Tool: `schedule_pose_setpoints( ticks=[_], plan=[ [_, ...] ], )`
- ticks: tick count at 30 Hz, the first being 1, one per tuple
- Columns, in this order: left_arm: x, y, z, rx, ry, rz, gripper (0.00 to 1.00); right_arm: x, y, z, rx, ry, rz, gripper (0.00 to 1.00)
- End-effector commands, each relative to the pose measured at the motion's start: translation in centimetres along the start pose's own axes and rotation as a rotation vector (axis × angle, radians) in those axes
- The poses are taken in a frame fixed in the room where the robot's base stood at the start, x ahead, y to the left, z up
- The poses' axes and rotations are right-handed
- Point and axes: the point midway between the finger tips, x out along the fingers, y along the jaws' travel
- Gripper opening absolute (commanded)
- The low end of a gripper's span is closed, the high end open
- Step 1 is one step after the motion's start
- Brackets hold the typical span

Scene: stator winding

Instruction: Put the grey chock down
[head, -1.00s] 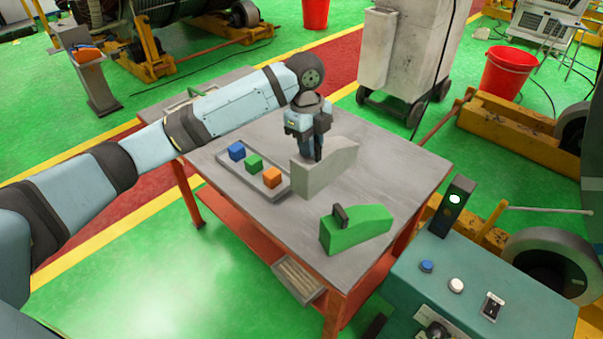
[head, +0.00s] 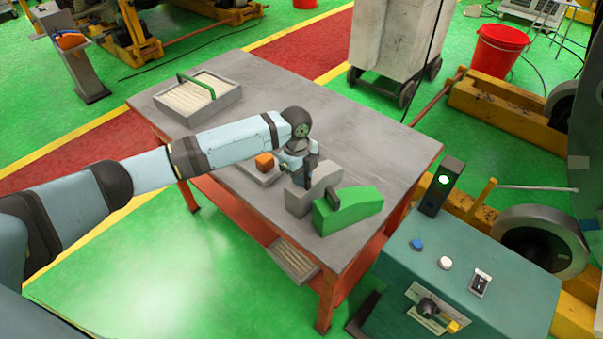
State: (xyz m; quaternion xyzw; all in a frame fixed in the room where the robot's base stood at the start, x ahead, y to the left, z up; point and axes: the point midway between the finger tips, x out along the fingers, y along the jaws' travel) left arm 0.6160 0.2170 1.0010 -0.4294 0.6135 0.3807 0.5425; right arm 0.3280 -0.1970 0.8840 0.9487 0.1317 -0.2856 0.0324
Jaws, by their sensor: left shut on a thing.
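The grey chock (head: 303,198) is a wedge-shaped block at the front part of the grey table, close beside the green chock (head: 352,207), on its left. My left gripper (head: 307,183) points down over it and is shut on it. The chock looks to be at or very near the table top; I cannot tell whether its underside touches. The green chock has a dark handle and stands on the table. My right gripper is not in view.
A grey box with a green handle (head: 200,98) stands at the table's far left. The table (head: 370,135) is clear behind. A teal control console (head: 480,285) stands at right.

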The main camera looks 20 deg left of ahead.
Motion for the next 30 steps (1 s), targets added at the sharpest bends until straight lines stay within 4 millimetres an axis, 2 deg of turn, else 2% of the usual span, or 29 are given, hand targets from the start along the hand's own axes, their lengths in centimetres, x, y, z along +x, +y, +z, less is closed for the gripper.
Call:
schedule_pose_setpoints(
  ticks=[9,10,13,23,26,30],
  plan=[
    [0.1,-0.1,0.0,0.001,0.0,-0.004,0.0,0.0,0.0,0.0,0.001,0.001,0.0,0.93],
    [0.2,-0.1,0.0,0.001,0.0,-0.002,0.21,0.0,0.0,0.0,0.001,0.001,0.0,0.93],
    [0.2,-0.1,0.1,0.001,0.0,-0.002,0.44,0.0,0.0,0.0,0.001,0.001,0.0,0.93],
    [-0.1,-0.1,0.0,0.0,-0.001,-0.003,0.45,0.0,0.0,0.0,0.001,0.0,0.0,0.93],
    [-1.1,-0.1,0.1,0.0,-0.001,-0.003,0.45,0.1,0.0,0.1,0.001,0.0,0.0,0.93],
    [-3.8,-0.1,0.1,0.001,-0.001,-0.007,0.45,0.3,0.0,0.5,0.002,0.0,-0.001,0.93]
  ],
)
